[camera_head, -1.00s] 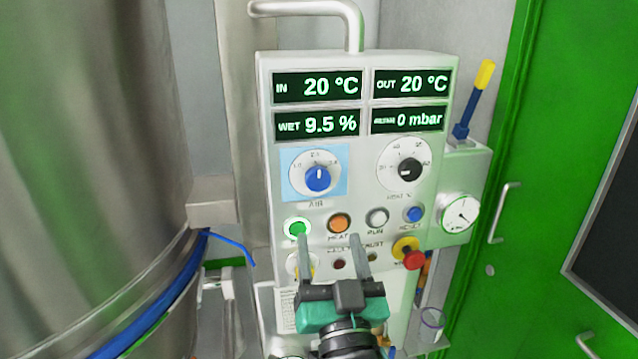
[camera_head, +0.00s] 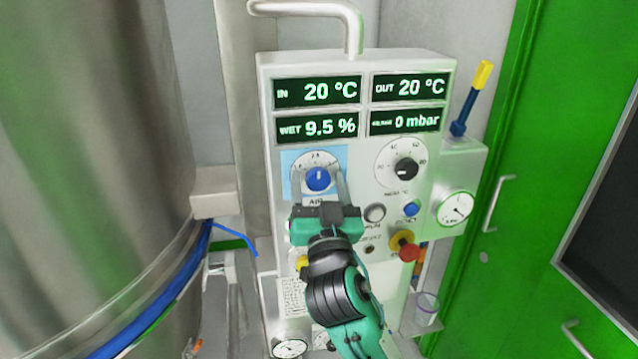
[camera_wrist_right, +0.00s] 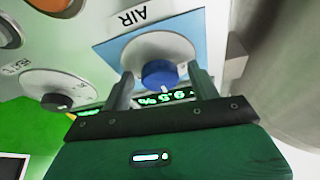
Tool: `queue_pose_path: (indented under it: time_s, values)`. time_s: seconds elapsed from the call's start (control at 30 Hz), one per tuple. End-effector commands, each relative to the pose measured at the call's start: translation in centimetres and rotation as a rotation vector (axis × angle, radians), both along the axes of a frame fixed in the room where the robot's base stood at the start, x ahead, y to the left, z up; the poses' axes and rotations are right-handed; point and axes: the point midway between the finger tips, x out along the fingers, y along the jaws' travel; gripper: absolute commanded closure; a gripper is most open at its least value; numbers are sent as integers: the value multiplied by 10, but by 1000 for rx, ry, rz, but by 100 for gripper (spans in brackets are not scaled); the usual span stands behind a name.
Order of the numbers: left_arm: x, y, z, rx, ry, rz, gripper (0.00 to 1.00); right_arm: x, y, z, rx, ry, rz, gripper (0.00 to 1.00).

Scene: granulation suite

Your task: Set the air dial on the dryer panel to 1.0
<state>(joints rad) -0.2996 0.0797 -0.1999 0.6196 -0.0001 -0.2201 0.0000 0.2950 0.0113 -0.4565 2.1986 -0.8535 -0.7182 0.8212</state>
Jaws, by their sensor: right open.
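The blue air dial (camera_head: 318,179) sits on a light blue square at the left of the dryer panel (camera_head: 440,75). Its white pointer mark points roughly up, near the middle of the scale. My right gripper (camera_head: 322,180) is open in front of the dial, one finger on each side of it. In the right wrist view the dial (camera_wrist_right: 159,74) shows between and just beyond the open fingertips (camera_wrist_right: 160,82); whether they touch it I cannot tell. The gripper hides the lower left buttons. My left gripper is not in view.
The black heat dial (camera_head: 406,168) is right of the air dial. Below it are a grey run button (camera_head: 374,213), a blue reset button (camera_head: 411,209) and a red emergency knob (camera_head: 411,253). A large steel vessel (camera_head: 90,150) stands left; a green door (camera_head: 560,150) is right.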

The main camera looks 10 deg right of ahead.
Motion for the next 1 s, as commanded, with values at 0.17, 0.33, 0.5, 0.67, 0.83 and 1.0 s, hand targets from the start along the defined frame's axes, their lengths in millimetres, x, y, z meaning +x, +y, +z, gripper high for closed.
queue_pose_path:
  time_s: [0.17, 0.33, 0.5, 0.67, 0.83, 1.0]
  values:
    - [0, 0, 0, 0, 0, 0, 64, 0, 0, 0, 0, 0, 0, 58]
    - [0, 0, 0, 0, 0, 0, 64, 0, 0, 0, -1, 0, 0, 83]
    - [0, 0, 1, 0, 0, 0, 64, 0, 0, 0, -12, 0, -1, 83]
    - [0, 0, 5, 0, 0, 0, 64, 0, -1, 1, -56, 1, -1, 83]
    - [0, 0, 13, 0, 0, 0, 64, 0, -2, 2, -155, 3, -1, 83]
    - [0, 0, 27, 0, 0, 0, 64, 0, -2, 4, -302, 2, 0, 83]
